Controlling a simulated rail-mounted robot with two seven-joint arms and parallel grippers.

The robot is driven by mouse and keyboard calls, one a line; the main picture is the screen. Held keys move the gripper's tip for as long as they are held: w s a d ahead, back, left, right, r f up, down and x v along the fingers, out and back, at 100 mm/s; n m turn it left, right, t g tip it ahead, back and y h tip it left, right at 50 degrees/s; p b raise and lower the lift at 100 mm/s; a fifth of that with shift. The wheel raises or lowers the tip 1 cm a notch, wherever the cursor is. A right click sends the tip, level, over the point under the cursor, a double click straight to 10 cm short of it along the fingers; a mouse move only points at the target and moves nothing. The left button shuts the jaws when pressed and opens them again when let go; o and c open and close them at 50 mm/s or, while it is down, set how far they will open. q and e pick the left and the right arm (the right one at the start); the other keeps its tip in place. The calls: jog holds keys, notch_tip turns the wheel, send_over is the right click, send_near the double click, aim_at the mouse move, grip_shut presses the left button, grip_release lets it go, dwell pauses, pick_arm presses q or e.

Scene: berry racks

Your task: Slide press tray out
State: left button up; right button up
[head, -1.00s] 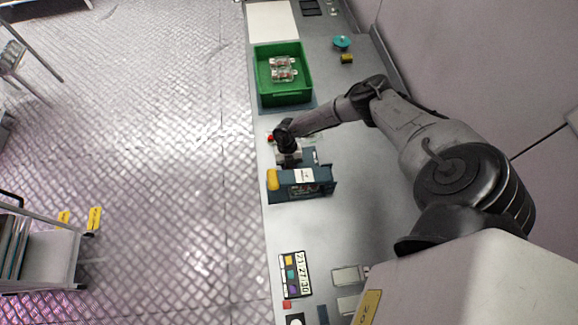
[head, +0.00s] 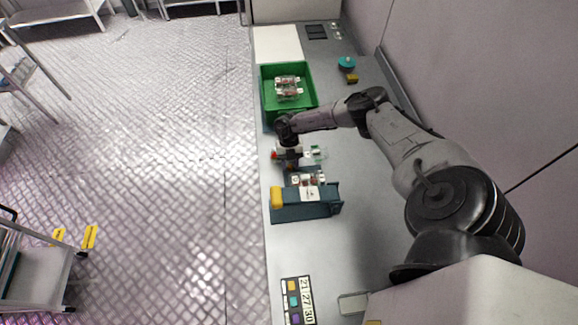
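The press (head: 318,212) is a dark blue-teal block with a white label and a yellow end piece (head: 277,197), standing on the grey bench in the head view. A light tray-like part with a clear, reddish item (head: 308,180) shows at the press's far side. My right gripper (head: 290,163) points down just beyond the press, close to this part. Its fingers are small and partly hidden, so I cannot tell whether they touch it or are open or shut. My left gripper is not in view.
A green crate (head: 313,101) with clear packs stands farther along the bench. A clear pack with a green end (head: 317,153) lies beside my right gripper. A teal round thing (head: 347,63) stands near the wall. A card marked 21:27/30 (head: 308,300) lies nearer. Bench around the press is mostly clear.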

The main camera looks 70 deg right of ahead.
jog(key=shift+o, duration=0.6)
jog(key=shift+d, duration=0.1)
jog(key=shift+r, duration=0.25)
jog(key=b+v, duration=0.1)
jog(key=v, duration=1.2)
jog(key=shift+w+r, duration=0.1)
jog(key=shift+w, duration=0.05)
